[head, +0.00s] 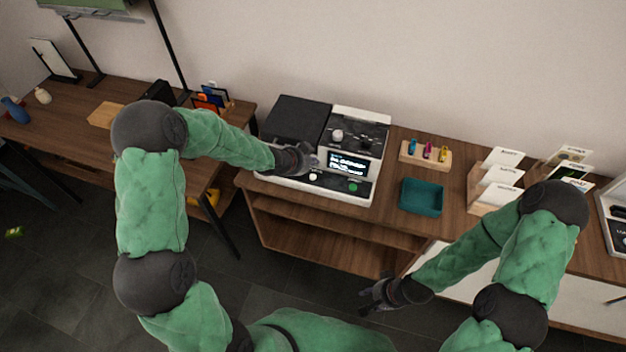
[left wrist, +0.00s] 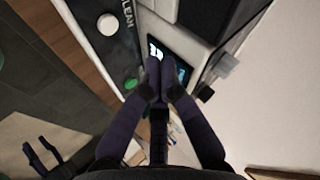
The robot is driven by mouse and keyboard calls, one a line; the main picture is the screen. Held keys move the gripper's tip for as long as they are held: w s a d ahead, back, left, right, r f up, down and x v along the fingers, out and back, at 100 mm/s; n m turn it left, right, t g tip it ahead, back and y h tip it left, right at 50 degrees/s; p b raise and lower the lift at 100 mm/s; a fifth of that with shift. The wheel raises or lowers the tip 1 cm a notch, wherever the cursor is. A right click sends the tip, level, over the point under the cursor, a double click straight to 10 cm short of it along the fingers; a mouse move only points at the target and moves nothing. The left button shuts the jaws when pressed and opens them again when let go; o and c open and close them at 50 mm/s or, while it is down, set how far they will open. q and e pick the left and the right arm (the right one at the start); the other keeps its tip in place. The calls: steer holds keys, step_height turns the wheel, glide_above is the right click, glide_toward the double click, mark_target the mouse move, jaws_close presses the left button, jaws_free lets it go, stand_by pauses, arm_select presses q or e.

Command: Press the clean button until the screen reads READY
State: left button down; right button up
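The machine (head: 285,119) is a black and white box on the wooden cabinet. Its dark screen (head: 348,163) shows bright text too small to read; in the left wrist view the screen (left wrist: 183,72) is partly hidden by my fingers. The clean button (head: 312,177) is white and round on the front panel; it shows in the left wrist view (left wrist: 107,25) beside the word CLEAN. A green button (head: 353,187) sits right of it. My left gripper (head: 312,157) is shut and empty, above the panel, apart from the clean button. My right gripper (head: 364,300) looks open and empty, in front of the cabinet.
A teal tray (head: 421,197) and a wooden block with coloured vials (head: 426,155) stand right of the machine. Card holders (head: 497,180) are further right. A wooden desk (head: 60,120) is at left.

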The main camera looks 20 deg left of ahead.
mark_target(312, 178)
arm_select(q)
steer(key=shift+f+b, duration=1.95)
steer(key=shift+f, duration=0.7)
arm_select(e)
steer(key=shift+f, duration=2.35)
arm_select(q)
steer(key=shift+f+b, duration=0.4)
arm_select(e)
steer(key=shift+f, duration=0.4)
arm_select(q)
steer(key=shift+f+b, duration=0.4)
arm_select(e)
steer(key=shift+f, duration=0.35)
arm_select(q)
steer(key=shift+r, duration=0.1)
arm_select(e)
steer(key=shift+r, duration=0.1)
arm_select(q)
steer(key=shift+r+p, duration=0.75)
arm_select(e)
steer(key=shift+r, duration=0.6)
arm_select(q)
step_height(312, 178, up, 5)
steer(key=p, duration=0.4)
arm_select(e)
step_height(312, 178, up, 4)
steer(key=shift+r, duration=0.2)
